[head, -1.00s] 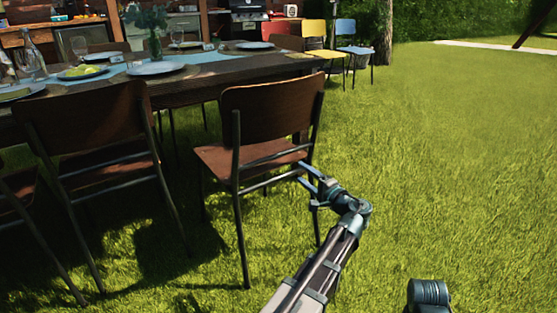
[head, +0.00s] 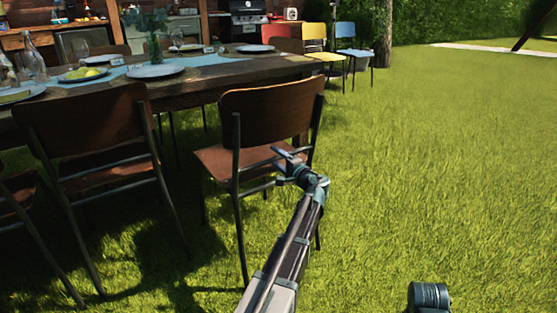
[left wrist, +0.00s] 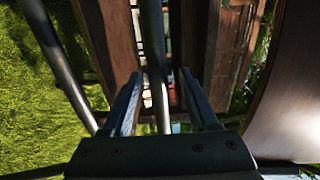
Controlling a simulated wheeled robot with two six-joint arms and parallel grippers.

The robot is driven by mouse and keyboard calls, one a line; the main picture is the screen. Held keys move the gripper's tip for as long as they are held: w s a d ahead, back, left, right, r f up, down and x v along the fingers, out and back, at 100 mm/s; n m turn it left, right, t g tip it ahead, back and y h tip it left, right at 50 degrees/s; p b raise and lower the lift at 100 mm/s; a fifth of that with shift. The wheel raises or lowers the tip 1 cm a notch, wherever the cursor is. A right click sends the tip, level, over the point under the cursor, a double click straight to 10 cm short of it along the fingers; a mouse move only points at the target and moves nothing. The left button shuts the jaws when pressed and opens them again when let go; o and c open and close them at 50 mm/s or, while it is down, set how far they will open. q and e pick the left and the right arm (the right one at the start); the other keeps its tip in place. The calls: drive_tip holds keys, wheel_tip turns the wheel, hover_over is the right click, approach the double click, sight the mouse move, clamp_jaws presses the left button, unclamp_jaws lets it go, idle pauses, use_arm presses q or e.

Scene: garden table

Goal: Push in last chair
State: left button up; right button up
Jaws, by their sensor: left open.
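The last chair (head: 272,108), with a brown wooden back and seat and a dark metal frame, stands at the right end of the table's near side. Its back faces me and its seat front is near the table. My left gripper (head: 283,155) is open just below the backrest, by the right part of the frame. In the left wrist view, a metal tube of the chair (left wrist: 154,55) runs between the spread fingers (left wrist: 163,98). I cannot tell whether they touch it. My right gripper is out of view.
The dark wooden table (head: 200,82) holds plates, glasses and a vase. Another brown chair (head: 85,120) stands to the left. A yellow chair (head: 314,38) and a blue chair (head: 346,30) stand behind. Open grass (head: 450,150) lies to the right.

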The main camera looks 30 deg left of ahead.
use_arm(q)
clamp_jaws()
idle(0.3)
idle(1.1)
